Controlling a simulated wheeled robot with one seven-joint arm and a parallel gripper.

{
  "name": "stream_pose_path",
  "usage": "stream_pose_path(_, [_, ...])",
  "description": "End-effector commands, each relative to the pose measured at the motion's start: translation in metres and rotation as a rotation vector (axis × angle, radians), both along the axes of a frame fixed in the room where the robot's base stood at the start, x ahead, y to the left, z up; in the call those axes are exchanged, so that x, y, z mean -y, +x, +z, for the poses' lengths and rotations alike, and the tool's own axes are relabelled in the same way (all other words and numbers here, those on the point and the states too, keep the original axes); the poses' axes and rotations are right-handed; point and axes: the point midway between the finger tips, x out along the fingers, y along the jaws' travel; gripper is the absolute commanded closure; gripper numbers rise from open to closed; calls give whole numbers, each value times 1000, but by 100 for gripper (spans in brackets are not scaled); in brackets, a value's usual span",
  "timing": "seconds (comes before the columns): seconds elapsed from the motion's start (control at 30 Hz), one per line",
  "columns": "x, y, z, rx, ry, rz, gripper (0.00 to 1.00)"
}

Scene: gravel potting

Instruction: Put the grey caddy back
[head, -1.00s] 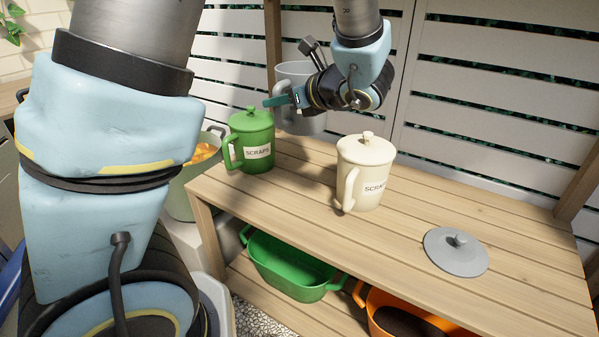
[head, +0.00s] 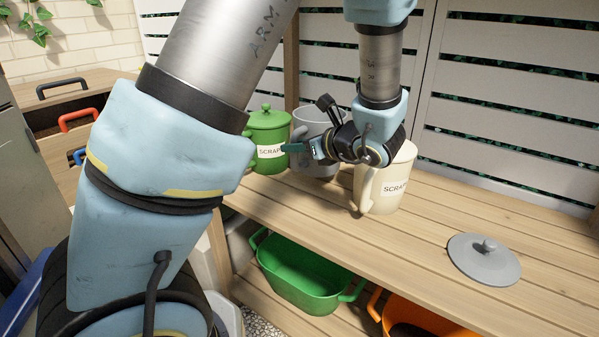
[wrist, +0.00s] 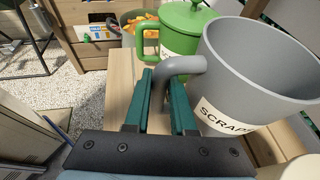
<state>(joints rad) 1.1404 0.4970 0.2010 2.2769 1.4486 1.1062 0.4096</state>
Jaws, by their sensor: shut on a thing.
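The grey caddy (head: 313,122) is a lidless mug-shaped pail with a SCRAPS label. It is upright between the green caddy (head: 268,128) and the cream caddy (head: 392,182), at or just above the bench top; contact with the wood is hidden. My gripper (head: 296,147) is shut on its handle. In the wrist view, the teal fingers (wrist: 165,92) close around the handle of the grey caddy (wrist: 258,75), which looks empty inside. The grey lid (head: 484,258) lies on the bench at right. The green and cream caddies wear their lids.
The wooden bench (head: 440,215) has free room around the grey lid. A green tub (head: 300,272) and an orange tub (head: 415,318) sit on the shelf below. Slatted panels stand behind. A pot with orange contents (wrist: 140,22) shows beyond the green caddy.

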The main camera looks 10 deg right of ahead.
Motion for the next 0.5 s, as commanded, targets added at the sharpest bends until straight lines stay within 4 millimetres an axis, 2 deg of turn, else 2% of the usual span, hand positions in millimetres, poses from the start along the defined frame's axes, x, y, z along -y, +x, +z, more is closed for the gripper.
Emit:
stream_pose_path(0.23, [0,0,-22,1,1,0,100])
stream_pose_path(0.4, [0,0,-46,0,2,1,100])
stream_pose_path(0.5, [0,1,-49,2,-2,1,100])
